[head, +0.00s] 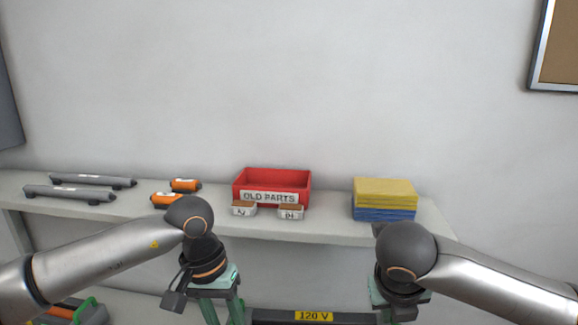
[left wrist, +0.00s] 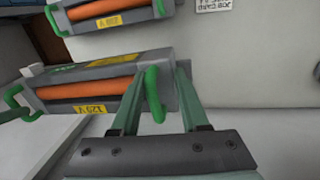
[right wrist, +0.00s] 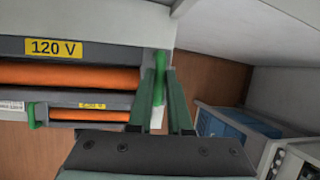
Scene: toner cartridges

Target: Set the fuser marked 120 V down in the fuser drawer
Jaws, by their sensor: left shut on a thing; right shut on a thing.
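The fuser marked 120 V (head: 313,316) is a dark bar with a yellow label at the bottom of the head view, between my two grippers. Its orange roller and label show in the right wrist view (right wrist: 53,75) and, upside down, in the left wrist view (left wrist: 90,90). My left gripper (left wrist: 158,95) is shut on the green handle at one end. My right gripper (right wrist: 160,95) is shut on the green handle at the other end. Most of the fuser is cut off in the head view. I cannot make out the fuser drawer for certain.
Another fuser (left wrist: 110,14) with a label reading 220 V upside down lies beyond. Another labelled fuser (right wrist: 90,113) shows below the held one. The shelf holds a red OLD PARTS bin (head: 273,176), yellow and blue stacked packs (head: 384,192), orange cartridges (head: 185,184) and grey rollers (head: 70,193).

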